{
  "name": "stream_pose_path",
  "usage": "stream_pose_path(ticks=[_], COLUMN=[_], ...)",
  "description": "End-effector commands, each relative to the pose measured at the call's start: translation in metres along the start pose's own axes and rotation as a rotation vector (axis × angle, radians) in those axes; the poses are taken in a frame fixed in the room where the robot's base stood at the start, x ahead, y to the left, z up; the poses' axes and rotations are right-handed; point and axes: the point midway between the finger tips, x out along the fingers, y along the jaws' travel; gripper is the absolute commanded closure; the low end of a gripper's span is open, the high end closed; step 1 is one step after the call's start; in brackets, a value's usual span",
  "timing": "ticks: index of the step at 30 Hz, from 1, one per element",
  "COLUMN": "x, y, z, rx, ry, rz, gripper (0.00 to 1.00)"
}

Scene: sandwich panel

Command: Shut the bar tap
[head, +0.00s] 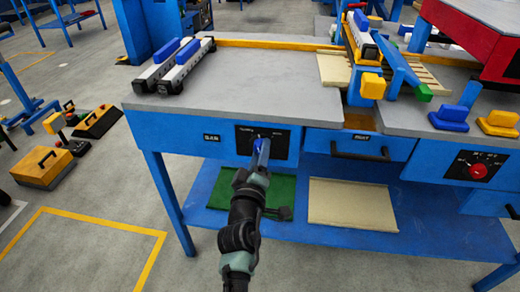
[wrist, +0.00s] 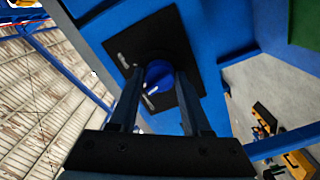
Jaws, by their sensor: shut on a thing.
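The bar tap is a round blue knob (wrist: 158,78) on a black plate (wrist: 183,35), set in the blue front of the bench. In the head view the black plate (head: 280,150) sits right of a small label (head: 211,138) that seems to read BAR. My gripper (head: 262,150) reaches up to the plate and largely hides the knob there. In the wrist view my gripper's two fingers (wrist: 159,88) stand on either side of the knob, shut on it. A white mark shows on the knob's face, pointing toward the lower left of that view.
A drawer with a dark handle (head: 360,153) is right of the plate. A red knob (head: 478,171) on another black plate is farther right. A lower shelf (head: 390,215) holds a green mat (head: 281,190) and a beige panel (head: 352,203). Open floor lies in front.

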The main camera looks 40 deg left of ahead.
Motion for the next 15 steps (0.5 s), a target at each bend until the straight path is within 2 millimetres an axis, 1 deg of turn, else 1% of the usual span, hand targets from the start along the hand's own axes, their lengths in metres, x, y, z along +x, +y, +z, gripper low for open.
stream_pose_path(ticks=[6, 15], x=[-0.0002, -0.0001], y=[0.001, 0.0008], z=[0.0003, 0.0008], rx=[-0.201, -0.417], ry=[-0.002, -0.003], rz=[-0.002, -0.002], gripper=[1.0, 1.0])
